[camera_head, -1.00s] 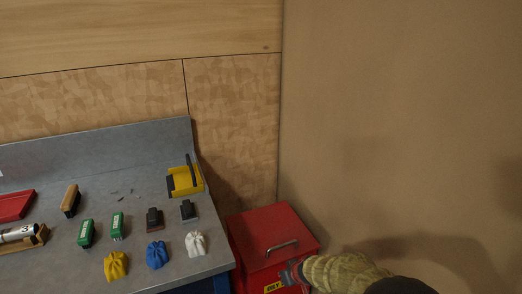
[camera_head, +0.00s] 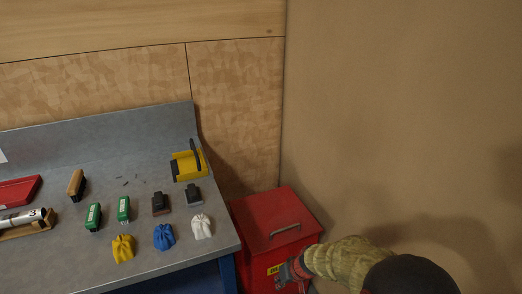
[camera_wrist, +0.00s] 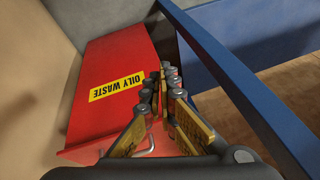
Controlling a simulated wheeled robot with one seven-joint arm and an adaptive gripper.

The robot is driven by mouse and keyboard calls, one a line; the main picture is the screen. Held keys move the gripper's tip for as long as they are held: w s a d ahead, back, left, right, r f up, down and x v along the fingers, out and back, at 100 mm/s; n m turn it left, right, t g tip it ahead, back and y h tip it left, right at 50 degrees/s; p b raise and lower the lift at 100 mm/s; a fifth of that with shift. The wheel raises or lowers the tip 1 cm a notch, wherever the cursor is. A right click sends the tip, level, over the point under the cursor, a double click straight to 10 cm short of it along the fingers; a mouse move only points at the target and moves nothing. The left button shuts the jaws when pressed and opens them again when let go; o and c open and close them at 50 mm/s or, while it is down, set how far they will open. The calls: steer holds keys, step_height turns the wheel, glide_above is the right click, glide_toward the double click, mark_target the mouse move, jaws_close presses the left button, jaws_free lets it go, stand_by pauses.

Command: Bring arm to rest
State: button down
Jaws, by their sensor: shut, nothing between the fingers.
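My gripper (camera_wrist: 165,85) is shut and empty in the wrist view, its fingers together in front of a red bin labelled OILY WASTE (camera_wrist: 105,75). In the head view my gripper (camera_head: 281,278) is low at the right, close to the front of the red bin (camera_head: 270,212), whose lid is down. I cannot tell whether the fingers touch the bin. My arm, in a tan sleeve, reaches in from the lower right and hides part of the bin's front.
A grey workbench (camera_head: 150,255) stands left of the bin. It holds a yellow dustpan (camera_head: 186,166), yellow (camera_head: 123,248), blue (camera_head: 164,237) and white (camera_head: 201,226) cloths, several brushes and blocks, and a red tray (camera_head: 18,191). A blue bench leg (camera_wrist: 240,85) is close right of my gripper. A bare wall is at right.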

steer(key=s+d+r+h+p, duration=0.1)
steer(key=s+d+r, duration=0.3)
steer(key=s+r, duration=0.4)
steer(key=s+d+r+m+t+h+p, duration=0.1)
steer(key=s+d+r+p, duration=0.2)
steer(key=s+r, duration=0.5)
steer(key=s+d+r+m+t+h+p, duration=0.1)
steer(key=s+d+r, duration=0.4)
steer(key=r, duration=2)
steer(key=s+p, duration=0.1)
steer(key=s, duration=0.2)
steer(key=shift+s, duration=0.3)
steer(key=shift+d, duration=0.1)
